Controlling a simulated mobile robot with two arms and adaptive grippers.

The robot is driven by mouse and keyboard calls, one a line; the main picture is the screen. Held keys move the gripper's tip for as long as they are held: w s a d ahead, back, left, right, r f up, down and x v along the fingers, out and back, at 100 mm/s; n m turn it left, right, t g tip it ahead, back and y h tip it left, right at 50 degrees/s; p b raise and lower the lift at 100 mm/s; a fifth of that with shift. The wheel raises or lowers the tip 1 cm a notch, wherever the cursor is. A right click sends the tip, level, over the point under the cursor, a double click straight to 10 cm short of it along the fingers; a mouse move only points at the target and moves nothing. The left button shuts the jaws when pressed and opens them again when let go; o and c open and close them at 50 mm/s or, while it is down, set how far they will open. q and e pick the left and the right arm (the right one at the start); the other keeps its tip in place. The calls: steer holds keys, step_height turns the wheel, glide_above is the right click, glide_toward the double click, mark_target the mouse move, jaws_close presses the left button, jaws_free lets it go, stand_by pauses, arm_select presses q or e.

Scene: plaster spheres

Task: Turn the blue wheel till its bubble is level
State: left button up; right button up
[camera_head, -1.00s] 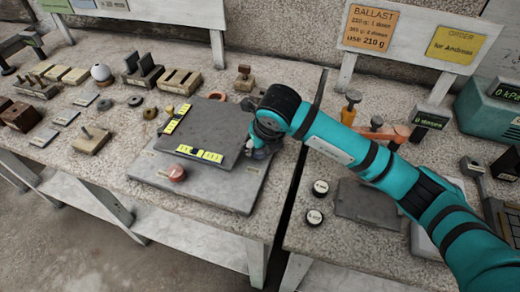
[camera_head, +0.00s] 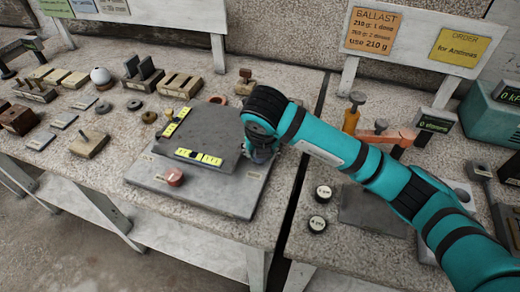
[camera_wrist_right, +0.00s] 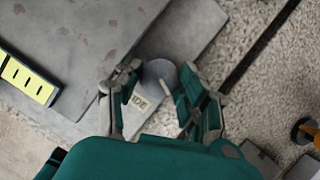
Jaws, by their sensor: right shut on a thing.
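A dark slab (camera_head: 205,136) lies on a wider grey base plate (camera_head: 212,196) on the left table. Two yellow bubble levels sit on the slab: one along its left edge (camera_head: 176,122), one along its front edge (camera_head: 198,157). Their bubbles are too small to read. A red wheel (camera_head: 174,178) stands at the front of the base. My right gripper (camera_head: 259,158) is at the slab's right edge. In the right wrist view its fingers (camera_wrist_right: 160,103) are on either side of a grey-blue round wheel (camera_wrist_right: 158,72), shut on it. One yellow level (camera_wrist_right: 28,80) shows at left. The left gripper is out of view.
Several blocks, rings and a white ball (camera_head: 101,76) stand on the left table. A dark gap (camera_head: 299,185) separates it from the right table. Two round black weights (camera_head: 319,208) and an orange tool (camera_head: 380,135) are there. Signs stand behind.

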steer(key=o, duration=0.9)
steer(key=v, duration=1.2)
